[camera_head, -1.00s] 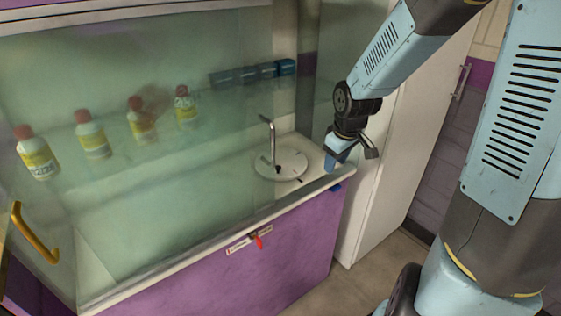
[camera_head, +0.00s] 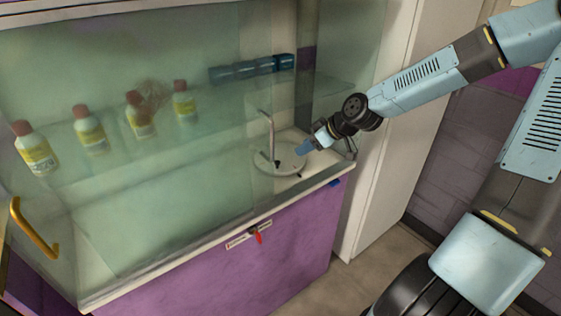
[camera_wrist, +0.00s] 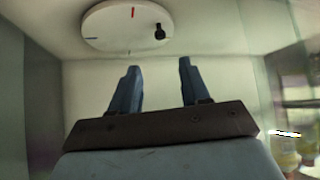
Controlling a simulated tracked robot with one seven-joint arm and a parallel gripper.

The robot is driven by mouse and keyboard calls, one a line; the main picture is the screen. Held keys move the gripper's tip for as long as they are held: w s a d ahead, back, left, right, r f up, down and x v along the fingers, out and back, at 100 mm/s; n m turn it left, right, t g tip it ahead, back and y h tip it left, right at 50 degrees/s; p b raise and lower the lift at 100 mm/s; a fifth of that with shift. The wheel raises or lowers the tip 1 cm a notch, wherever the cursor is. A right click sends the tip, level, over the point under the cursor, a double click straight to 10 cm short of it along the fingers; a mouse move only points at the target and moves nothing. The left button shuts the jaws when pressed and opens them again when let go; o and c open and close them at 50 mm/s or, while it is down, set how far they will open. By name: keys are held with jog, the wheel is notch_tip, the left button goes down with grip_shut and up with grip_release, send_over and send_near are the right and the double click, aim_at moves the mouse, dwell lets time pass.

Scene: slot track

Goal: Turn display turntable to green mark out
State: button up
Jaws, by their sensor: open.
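The display turntable is a white disc lying on the pale counter inside the cabinet, in the head view (camera_head: 268,164) and at the top of the wrist view (camera_wrist: 112,24). In the wrist view it bears a red mark (camera_wrist: 132,12), a blue mark (camera_wrist: 90,38) and a short black peg (camera_wrist: 159,32) near its rim. I cannot make out a green mark. My gripper (camera_head: 303,149) reaches in from the right, at the disc's right side in the head view. In the wrist view its two blue fingers (camera_wrist: 157,66) are apart with nothing between them, and the disc lies beyond their tips.
A thin bent metal bar (camera_head: 271,130) stands in front of the turntable. A glass front covers the left part, with several yellow-labelled bottles (camera_head: 90,132) behind it. A yellow handle (camera_head: 35,230) is at left, a red lever (camera_head: 255,238) below.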

aim_at(279, 161)
jog(key=shift+x, duration=6.85)
jog(key=shift+c, duration=0.3)
grip_shut()
